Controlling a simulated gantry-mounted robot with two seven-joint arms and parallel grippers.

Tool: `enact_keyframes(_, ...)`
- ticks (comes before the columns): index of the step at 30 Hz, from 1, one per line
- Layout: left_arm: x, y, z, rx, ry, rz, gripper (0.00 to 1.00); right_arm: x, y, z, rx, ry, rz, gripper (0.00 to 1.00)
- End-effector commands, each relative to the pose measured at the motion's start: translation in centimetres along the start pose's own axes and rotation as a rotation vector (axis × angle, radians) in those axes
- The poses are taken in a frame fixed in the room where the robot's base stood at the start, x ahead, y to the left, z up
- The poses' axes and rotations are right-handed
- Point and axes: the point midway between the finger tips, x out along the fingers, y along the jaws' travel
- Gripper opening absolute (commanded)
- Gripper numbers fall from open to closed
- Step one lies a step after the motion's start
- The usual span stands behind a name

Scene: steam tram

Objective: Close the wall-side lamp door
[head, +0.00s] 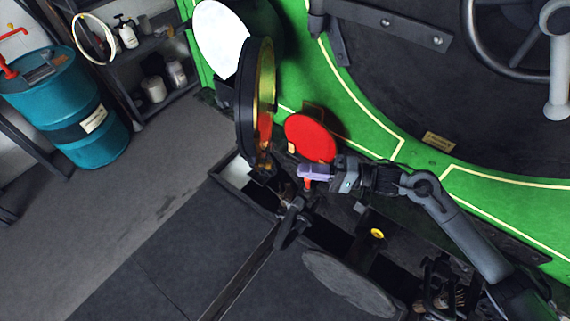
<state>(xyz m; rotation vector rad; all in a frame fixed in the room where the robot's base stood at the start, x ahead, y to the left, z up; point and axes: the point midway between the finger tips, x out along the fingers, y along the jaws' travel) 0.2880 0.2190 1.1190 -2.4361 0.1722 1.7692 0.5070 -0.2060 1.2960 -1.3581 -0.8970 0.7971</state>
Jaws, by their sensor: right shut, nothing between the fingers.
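The wall-side lamp door (245,100) looks like the round black-rimmed piece with a brass-coloured inner side, at the upper middle of the head view. It is seen nearly edge-on and stands out from the green tram front (375,125), so it appears open. My right gripper (303,172) is shut and empty, below and to the right of the door. It points left, just below a red disc (311,137), and appears apart from the door. The door's hinge and the lamp body behind it cannot be made out clearly. My left gripper is not in view.
A white disc (221,36) is behind the door at the upper left. A grey oval plate (350,283) and dark beams lie below my right gripper. A blue drum (75,115) and a shelf (168,97) stand at left. The grey floor (165,150) between is clear.

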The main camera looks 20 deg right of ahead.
Motion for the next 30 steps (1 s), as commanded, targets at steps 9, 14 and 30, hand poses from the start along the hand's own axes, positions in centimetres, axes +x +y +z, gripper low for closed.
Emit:
enact_keyframes(9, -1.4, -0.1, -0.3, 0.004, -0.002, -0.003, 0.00, 4.6, -0.2, 0.0, 0.000, 0.000, -0.002, 0.00)
enact_keyframes(14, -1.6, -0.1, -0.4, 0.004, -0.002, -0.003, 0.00, 5.6, -0.1, 0.0, -0.001, 0.000, 0.000, 0.00)
enact_keyframes(30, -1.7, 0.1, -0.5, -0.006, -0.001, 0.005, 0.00, 6.2, 0.0, 0.1, 0.000, 0.003, -0.001, 0.00)
